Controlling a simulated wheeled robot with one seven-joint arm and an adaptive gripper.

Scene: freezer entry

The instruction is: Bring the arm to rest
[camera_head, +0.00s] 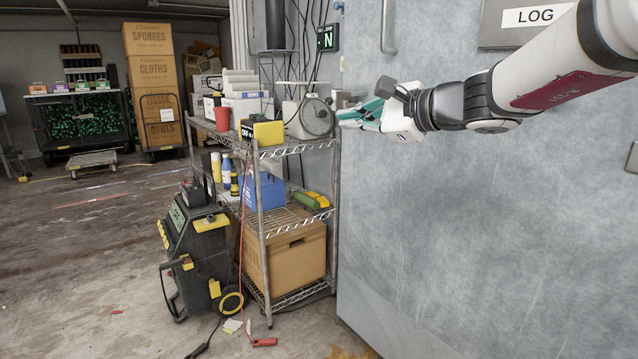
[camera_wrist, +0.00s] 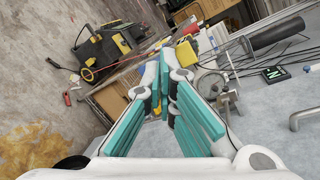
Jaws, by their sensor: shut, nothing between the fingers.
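My gripper (camera_head: 362,116) has teal finger pads and is at the end of my arm, which reaches in from the upper right of the head view. It is held in the air in front of the grey metal door (camera_head: 480,220), level with the top of the wire shelf (camera_head: 285,217). In the wrist view my gripper (camera_wrist: 165,62) has its fingertips together, with nothing between them. From these views I cannot tell its exact distance to the shelf or the door.
A black and yellow machine (camera_head: 197,245) stands on the floor left of the shelf, with a cable beside it. A red cup (camera_head: 222,119) and a yellow box (camera_head: 266,131) sit on the top shelf. Stacked cartons (camera_head: 150,70) stand farther back. The floor at left is mostly open.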

